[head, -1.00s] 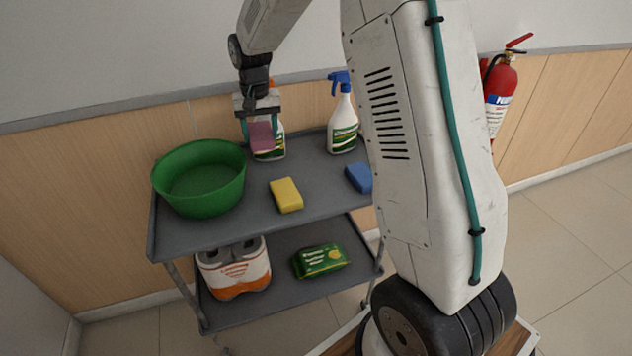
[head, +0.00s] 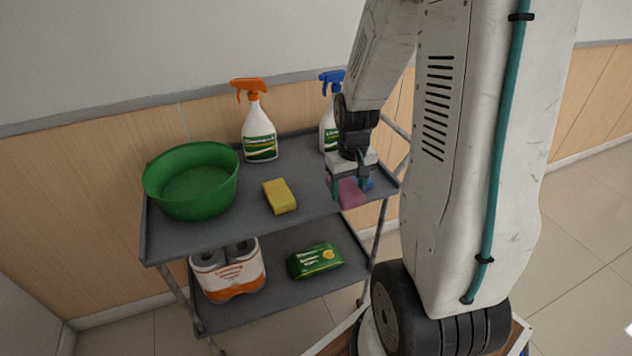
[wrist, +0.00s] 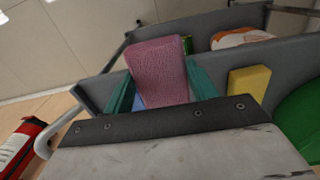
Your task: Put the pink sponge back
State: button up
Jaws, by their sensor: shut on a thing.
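The pink sponge (head: 349,193) is between the fingers of my gripper (head: 350,190), which is shut on it. In the head view it is at the right front part of the cart's top shelf (head: 245,207), in front of the blue sponge (head: 369,184). I cannot tell whether it touches the shelf. In the wrist view the pink sponge (wrist: 160,72) stands up between the green fingers, and a bit of blue shows beside it. The yellow sponge (head: 279,196) lies on the top shelf, left of my gripper.
A green basin (head: 190,180) stands at the shelf's left. An orange-topped spray bottle (head: 259,135) and a blue-topped one (head: 329,128) stand at the back. The lower shelf holds paper rolls (head: 229,270) and a green wipes pack (head: 314,260).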

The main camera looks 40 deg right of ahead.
send_over(317, 190)
jog(key=shift+w+f, duration=0.15)
jog(key=shift+f, duration=2.15)
jog(key=shift+f, duration=0.15)
jog(key=o, duration=0.9)
jog(key=shift+o, duration=0.2)
